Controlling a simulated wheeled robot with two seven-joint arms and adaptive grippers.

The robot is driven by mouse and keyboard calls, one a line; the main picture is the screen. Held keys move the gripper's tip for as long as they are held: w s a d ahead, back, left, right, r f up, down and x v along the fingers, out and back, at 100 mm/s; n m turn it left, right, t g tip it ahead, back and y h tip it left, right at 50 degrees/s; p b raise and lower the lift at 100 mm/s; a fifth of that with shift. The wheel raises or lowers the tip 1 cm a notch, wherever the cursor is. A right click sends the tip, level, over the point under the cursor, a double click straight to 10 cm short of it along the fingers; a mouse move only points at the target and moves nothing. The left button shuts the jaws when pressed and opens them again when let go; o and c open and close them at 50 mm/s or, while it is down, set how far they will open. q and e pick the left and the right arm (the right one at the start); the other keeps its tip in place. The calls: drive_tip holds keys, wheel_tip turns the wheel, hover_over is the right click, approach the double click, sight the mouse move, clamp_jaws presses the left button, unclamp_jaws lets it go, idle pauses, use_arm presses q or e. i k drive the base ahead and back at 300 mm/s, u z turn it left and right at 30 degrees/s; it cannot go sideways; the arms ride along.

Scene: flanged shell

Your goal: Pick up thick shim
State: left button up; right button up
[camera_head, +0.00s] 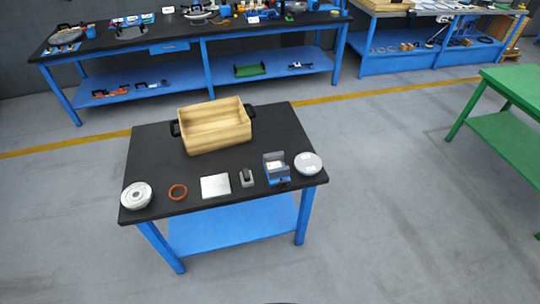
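On the near black-topped table (261,134) several parts lie in a row along the front. A flat silver square plate (215,186) lies near the middle. To its right stands a small grey block-like part (247,178). I cannot tell for sure which part is the thick shim; the plate looks thin and flat from here. Neither of my grippers is in view.
A blue-and-grey fixture (276,169) and a round silver part (308,163) lie right. A wooden box (215,134) with black handles stands behind. A green table (515,85) is far right.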

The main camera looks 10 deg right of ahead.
sight(269, 165)
drive_tip(key=u, duration=0.55)
drive_tip(key=k, duration=1.3)
drive_tip(key=u, duration=0.8)
drive_tip(key=i, duration=1.6)
drive_tip(key=z, duration=1.35)
drive_tip(key=i, duration=0.55)
drive_tip(key=z, duration=0.6)
